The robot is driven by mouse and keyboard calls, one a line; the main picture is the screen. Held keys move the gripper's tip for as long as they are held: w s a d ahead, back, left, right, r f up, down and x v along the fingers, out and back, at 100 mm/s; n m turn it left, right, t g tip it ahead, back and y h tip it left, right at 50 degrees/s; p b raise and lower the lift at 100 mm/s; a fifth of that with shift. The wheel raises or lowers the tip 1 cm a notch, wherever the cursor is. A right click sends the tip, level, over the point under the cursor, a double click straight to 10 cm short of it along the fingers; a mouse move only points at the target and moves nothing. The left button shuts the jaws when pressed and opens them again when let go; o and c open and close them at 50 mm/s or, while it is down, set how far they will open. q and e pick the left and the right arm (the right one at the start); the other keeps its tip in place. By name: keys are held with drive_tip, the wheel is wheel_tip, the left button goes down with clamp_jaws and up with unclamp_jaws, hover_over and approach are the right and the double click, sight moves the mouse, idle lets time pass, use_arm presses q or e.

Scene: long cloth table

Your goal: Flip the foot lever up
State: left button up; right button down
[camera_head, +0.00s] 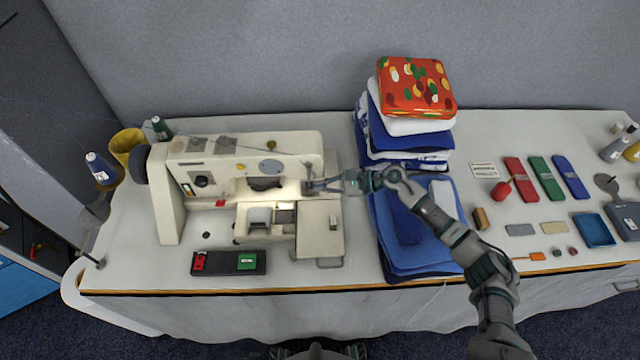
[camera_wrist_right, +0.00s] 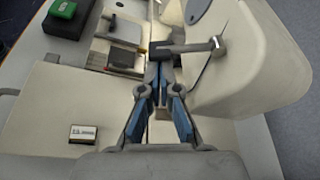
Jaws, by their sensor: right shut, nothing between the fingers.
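A cream sewing machine (camera_head: 235,160) stands on the left part of the table. My right gripper (camera_head: 308,186) reaches in from the right to the needle end of the machine. It is shut and empty. In the right wrist view the closed fingertips (camera_wrist_right: 158,68) are right by a grey metal lever (camera_wrist_right: 185,46) with a dark block at its left end, beside the machine head (camera_wrist_right: 250,70). I cannot tell whether they touch it. In the head view the lever is hidden or too small to tell. My left gripper does not show clearly.
Folded blue cloths (camera_head: 425,255) and a cloth stack with a red patterned top (camera_head: 415,88) stand right of the machine, close to my right arm. A black switch box (camera_head: 228,263) lies in front of the machine. Green, red and blue items lie farther right.

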drive_tip(key=r+m+g, duration=0.1)
drive_tip(key=s+r+m+g, duration=0.1)
drive_tip(key=m, duration=0.1)
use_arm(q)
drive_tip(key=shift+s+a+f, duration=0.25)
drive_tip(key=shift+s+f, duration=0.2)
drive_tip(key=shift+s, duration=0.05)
use_arm(e)
drive_tip(key=shift+r, duration=0.15)
use_arm(q)
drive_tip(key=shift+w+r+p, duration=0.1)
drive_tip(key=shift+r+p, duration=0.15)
drive_tip(key=shift+p, duration=0.15)
use_arm(e)
drive_tip(key=shift+r, duration=0.7)
